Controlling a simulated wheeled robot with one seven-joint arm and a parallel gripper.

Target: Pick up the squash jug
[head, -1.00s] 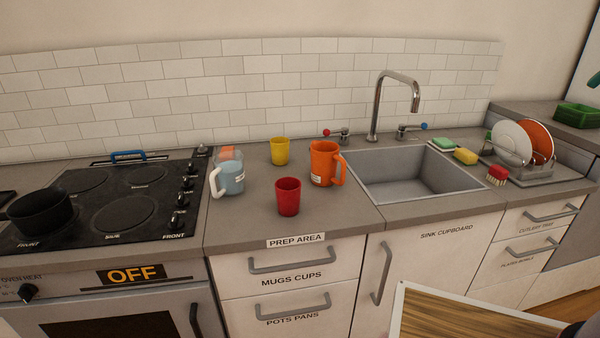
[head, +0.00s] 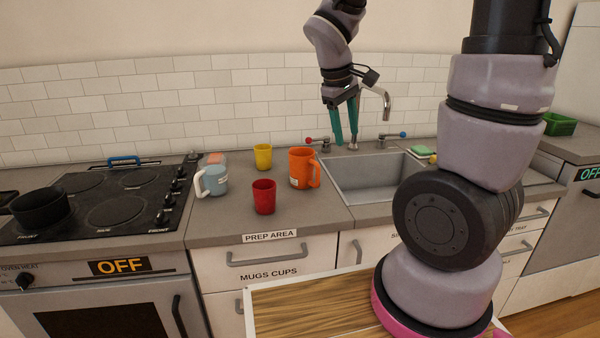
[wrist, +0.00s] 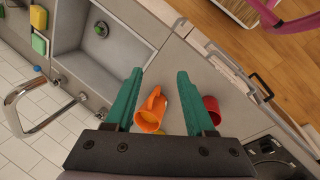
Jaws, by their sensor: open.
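The orange jug (head: 301,168), which I take for the squash jug, stands upright on the counter left of the sink. Its handle is on the right, and its small white label is too small to read. In the wrist view the jug (wrist: 150,103) appears between my green fingers, with a yellowish area inside its rim. My gripper (head: 345,145) is open and empty. It hangs above the counter, higher than the jug and to its right, near the sink's left side. The wrist view also shows the two fingers apart (wrist: 159,75).
A red cup (head: 264,197), a yellow cup (head: 262,156) and a pale blue jug (head: 213,180) stand close on the jug's left. The tap (head: 378,100) rises behind the sink (head: 370,180). The hob (head: 100,195) with a black pan (head: 38,208) is at left.

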